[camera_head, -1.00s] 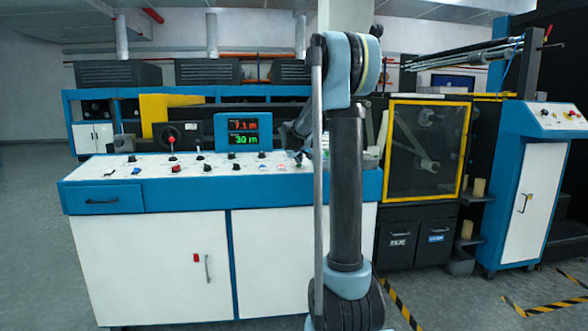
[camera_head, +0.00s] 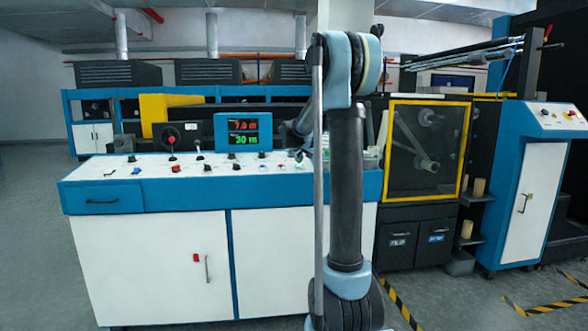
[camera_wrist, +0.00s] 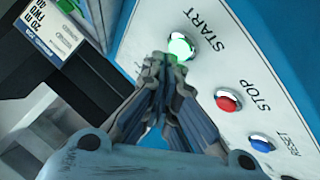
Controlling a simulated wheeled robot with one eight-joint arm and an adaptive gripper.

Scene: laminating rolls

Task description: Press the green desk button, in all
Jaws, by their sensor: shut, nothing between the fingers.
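The green desk button (camera_wrist: 181,47), a round lit button marked START, shows in the wrist view on the sloped white panel. It also shows as a small green spot in the head view (camera_head: 299,168). My gripper (camera_wrist: 165,68) is shut and empty, with its tips just below the green button in the picture and overlapping its lower edge. I cannot tell whether they touch it. In the head view my gripper is mostly hidden behind my arm.
The red STOP button (camera_wrist: 228,100) and the blue RESET button (camera_wrist: 262,142) sit to the right of my fingers. The console (camera_head: 150,195) carries several knobs and a numeric display (camera_head: 243,131). A yellow-framed machine window (camera_head: 427,150) stands to the right.

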